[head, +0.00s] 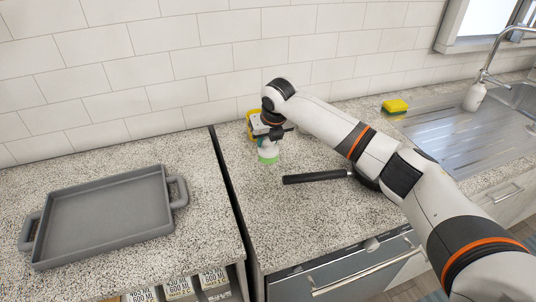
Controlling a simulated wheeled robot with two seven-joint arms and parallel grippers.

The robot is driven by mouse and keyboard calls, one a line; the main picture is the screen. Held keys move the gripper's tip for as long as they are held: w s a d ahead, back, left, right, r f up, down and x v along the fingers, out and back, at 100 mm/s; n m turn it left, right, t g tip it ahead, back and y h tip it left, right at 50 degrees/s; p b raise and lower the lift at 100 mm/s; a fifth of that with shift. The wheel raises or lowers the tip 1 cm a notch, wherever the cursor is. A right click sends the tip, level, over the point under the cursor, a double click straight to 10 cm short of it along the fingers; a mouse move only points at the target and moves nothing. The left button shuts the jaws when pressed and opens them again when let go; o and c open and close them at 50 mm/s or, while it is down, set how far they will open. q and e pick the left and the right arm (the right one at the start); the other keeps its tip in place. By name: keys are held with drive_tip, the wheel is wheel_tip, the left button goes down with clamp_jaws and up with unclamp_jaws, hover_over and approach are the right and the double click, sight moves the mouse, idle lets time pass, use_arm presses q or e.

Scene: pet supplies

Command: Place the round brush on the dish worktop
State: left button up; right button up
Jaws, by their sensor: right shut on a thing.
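My right gripper (273,132) reaches in from the right and points down over the back left of the right-hand worktop (300,220). It is shut on a small white and green thing, which I take to be the round brush (268,152). The brush is upright, with its green part low, at or very near the worktop surface; I cannot tell whether it touches. The gripper hides its top. My left gripper is not in view.
A yellow object (253,122) stands just behind the gripper. A black-handled pan (315,178) lies to the right, partly under my arm. A yellow-green sponge (395,106), a soap bottle (474,97) and a sink are further right. A grey tray (105,215) sits on the left worktop, across a dark gap.

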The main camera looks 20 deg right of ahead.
sight(268, 152)
drive_tip(key=shift+f+p, duration=0.4)
drive_tip(key=shift+f, duration=2.15)
drive_tip(key=shift+f, duration=0.1)
drive_tip(key=o, duration=1)
drive_tip(key=shift+c, duration=0.2)
drive_tip(key=b+v, duration=0.1)
drive_tip(key=v, duration=1.1)
